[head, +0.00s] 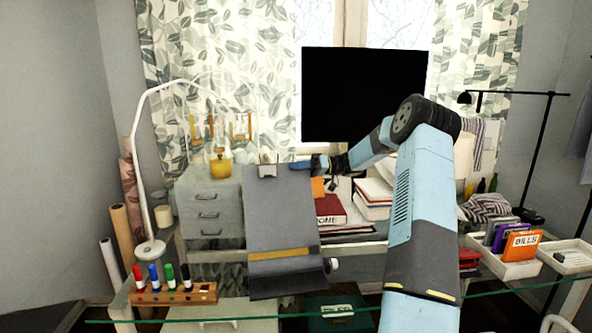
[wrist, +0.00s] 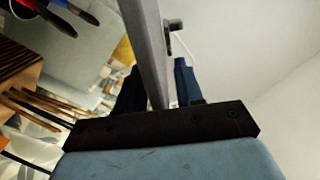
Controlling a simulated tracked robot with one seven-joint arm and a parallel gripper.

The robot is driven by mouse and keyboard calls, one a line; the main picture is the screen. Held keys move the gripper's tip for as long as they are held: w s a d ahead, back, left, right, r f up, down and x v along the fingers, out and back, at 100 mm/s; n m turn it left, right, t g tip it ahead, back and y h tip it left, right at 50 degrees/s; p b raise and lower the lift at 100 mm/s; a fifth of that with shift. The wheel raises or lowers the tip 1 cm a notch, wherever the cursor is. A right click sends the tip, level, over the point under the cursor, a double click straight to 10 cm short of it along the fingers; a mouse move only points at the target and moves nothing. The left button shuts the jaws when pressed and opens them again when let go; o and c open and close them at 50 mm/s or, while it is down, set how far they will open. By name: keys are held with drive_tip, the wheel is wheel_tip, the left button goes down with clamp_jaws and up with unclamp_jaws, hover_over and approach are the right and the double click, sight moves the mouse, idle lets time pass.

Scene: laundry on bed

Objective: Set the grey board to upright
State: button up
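The grey board (head: 280,208) stands at the desk's left-centre, leaning back from the viewer. It has a small clip (head: 267,170) at its top edge, a yellow-brown strip across its lower part and a pale knob (head: 333,264) at lower right. My gripper (head: 307,164) is at the board's top right corner. In the wrist view, the board (wrist: 147,35) shows edge-on between the two fingers of my gripper (wrist: 160,75). A gap shows between the board and the right finger. Contact with the left finger cannot be told.
A grey drawer unit (head: 210,206) and white lamp (head: 148,247) stand left of the board. A dark monitor (head: 365,95) stands behind. Books (head: 330,210) lie to the right. A marker holder (head: 173,293) sits at front left, and a tray (head: 500,267) at right.

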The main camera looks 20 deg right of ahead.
clamp_jaws()
idle(0.3)
drive_tip(key=shift+a, duration=0.1)
